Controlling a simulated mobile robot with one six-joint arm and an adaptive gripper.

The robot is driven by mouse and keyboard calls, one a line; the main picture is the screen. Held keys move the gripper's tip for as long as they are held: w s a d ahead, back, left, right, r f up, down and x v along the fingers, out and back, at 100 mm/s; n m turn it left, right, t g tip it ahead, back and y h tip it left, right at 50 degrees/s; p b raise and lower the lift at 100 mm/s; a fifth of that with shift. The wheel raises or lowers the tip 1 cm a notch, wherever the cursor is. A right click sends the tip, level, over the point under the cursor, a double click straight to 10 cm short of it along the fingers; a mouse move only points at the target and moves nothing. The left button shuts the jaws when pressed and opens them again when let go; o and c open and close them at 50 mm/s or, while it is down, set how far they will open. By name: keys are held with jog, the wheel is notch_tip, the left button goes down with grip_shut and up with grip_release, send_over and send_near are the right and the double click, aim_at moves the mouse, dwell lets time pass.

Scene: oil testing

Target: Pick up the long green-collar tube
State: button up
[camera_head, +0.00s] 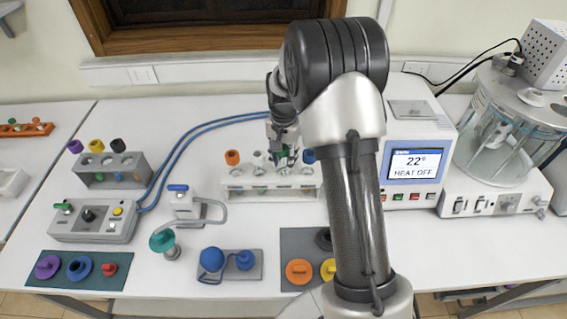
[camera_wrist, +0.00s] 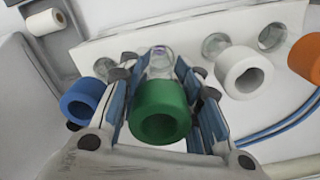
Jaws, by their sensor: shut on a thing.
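The long green-collar tube (camera_wrist: 160,112) is between the two finger pads of my gripper (camera_wrist: 163,100) in the wrist view, with its open green collar facing the camera and clear glass beyond it. My gripper is shut on it. In the head view my gripper (camera_head: 284,150) is over the white rack (camera_head: 270,195), and the green collar (camera_head: 283,157) shows only partly between the fingers. The lower end of the tube is hard to make out, so I cannot tell whether it is still in its hole.
The white rack also holds tubes with orange (camera_head: 232,157), white (camera_head: 258,158) and blue (camera_head: 309,156) collars, close on both sides of my gripper. A heater unit (camera_head: 415,150) stands to the right. A grey rack (camera_head: 110,170) and blue hoses (camera_head: 180,150) are to the left.

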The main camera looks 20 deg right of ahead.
notch_tip(320, 180, up, 17)
jog(key=p, duration=0.2)
jog(key=shift+f, duration=0.15)
